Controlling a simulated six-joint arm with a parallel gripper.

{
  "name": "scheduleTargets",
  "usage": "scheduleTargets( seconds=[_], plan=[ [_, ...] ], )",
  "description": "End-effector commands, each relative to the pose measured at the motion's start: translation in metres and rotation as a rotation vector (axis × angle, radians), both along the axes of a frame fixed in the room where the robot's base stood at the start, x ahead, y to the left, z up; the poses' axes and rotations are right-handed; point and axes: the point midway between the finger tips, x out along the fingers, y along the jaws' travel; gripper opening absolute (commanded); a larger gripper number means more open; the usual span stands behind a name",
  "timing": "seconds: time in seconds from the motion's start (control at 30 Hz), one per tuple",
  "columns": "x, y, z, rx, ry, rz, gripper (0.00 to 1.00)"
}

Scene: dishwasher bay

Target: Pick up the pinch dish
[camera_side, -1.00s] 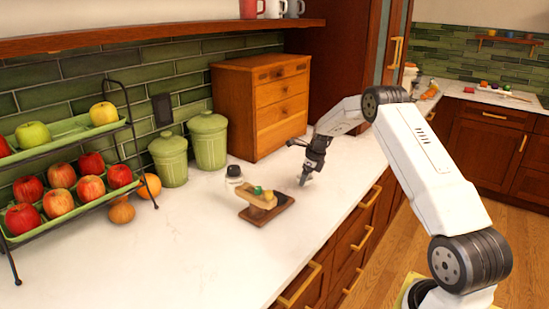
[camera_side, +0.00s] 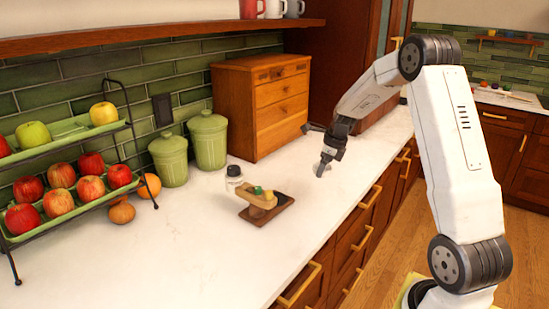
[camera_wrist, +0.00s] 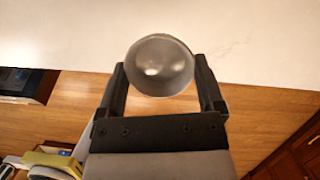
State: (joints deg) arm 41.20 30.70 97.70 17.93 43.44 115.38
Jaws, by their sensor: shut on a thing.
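The pinch dish (camera_wrist: 160,62) is a small round grey dish, seen in the wrist view between the two fingers of my gripper (camera_wrist: 161,80). The fingers are shut on it from both sides. In the side view my gripper (camera_side: 321,168) is over the white counter (camera_side: 180,250), to the right of the small wooden stand. The dish is too small there to tell apart from the fingertips.
A wooden drawer box (camera_side: 262,105), green canisters (camera_side: 208,140) and a fruit rack (camera_side: 75,195) line the wall. The front counter is clear.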

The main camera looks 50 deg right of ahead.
Motion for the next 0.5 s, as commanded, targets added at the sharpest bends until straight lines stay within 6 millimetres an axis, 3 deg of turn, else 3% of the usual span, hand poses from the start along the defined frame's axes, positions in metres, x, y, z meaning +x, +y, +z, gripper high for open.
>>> scheduleTargets(
  seconds=[0.2, 0.5],
  plan=[
    [-0.020, 0.011, 0.011, -0.002, -0.001, -0.001, 0.28],
    [-0.031, 0.018, 0.016, -0.001, -0.001, 0.000, 0.28]
  ],
)
